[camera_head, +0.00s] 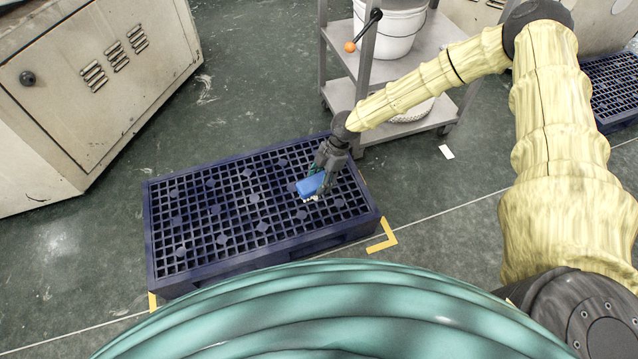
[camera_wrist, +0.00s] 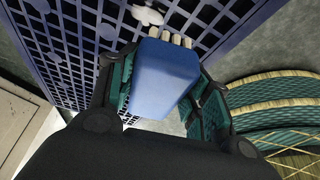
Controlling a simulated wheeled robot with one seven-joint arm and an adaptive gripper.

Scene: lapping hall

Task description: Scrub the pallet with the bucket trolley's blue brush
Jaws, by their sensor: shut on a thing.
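The pallet (camera_head: 190,262) is a dark blue plastic grid lying flat on the green floor in the head view. Its lattice also shows in the wrist view (camera_wrist: 75,45). My gripper (camera_head: 322,182) is over the right part of the pallet, pointing down. It is shut on the blue brush (camera_head: 309,185). In the wrist view the brush (camera_wrist: 163,75) sits between the two fingers, with its pale bristles toward the pallet. I cannot tell whether the bristles touch the grid. A whitish patch (camera_wrist: 147,15) lies just beyond the bristles in the wrist view.
A grey shelf trolley (camera_head: 345,95) with a white bucket (camera_head: 392,30) stands behind the pallet. A beige cabinet (camera_head: 95,80) stands at the left. Another blue pallet (camera_head: 615,85) is at the far right. Yellow corner marks (camera_head: 383,238) lie beside the pallet. Floor between cabinet and trolley is clear.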

